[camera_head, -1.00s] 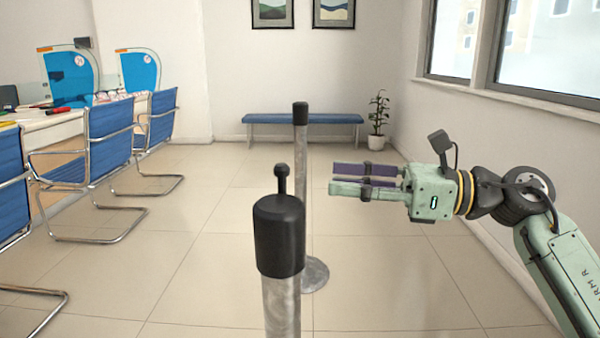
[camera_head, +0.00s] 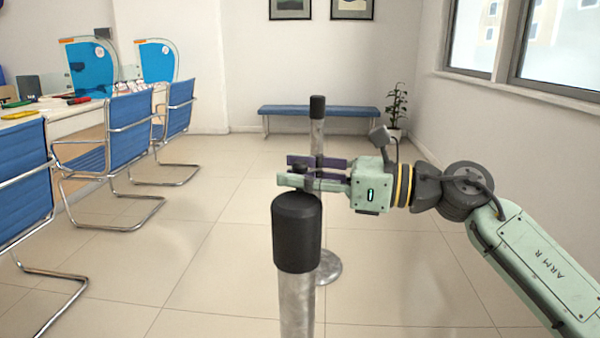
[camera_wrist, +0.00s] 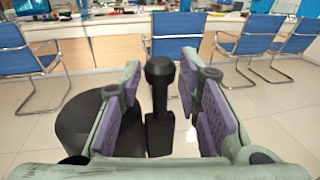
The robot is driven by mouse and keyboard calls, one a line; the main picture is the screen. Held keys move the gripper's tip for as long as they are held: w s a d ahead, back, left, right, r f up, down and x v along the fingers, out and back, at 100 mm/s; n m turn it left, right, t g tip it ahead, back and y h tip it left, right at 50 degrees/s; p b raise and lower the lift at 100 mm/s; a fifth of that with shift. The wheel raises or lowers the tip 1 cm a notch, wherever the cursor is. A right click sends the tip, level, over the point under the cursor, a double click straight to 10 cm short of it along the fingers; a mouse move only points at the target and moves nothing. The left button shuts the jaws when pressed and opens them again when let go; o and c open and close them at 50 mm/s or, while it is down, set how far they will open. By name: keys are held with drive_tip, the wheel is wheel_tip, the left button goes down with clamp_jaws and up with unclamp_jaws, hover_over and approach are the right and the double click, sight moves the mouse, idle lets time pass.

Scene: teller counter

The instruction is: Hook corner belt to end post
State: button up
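The near post (camera_head: 297,235) has a thick black cap and a grey shaft. My gripper (camera_head: 284,171) reaches in from the right at knob height. Its purple-padded fingers stand either side of the stem with gaps visible, not closed on it. The farther post (camera_head: 317,108) has a black top, grey shaft and round base, partly hidden by my gripper. No belt strap is clearly visible.
Blue chairs (camera_head: 128,130) line the teller counter (camera_head: 60,120) on the left. A blue bench (camera_head: 320,110) and potted plant (camera_head: 397,105) stand at the back wall. The tiled floor between is clear.

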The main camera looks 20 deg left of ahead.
drive_tip(key=shift+c, duration=0.5)
clamp_jaws()
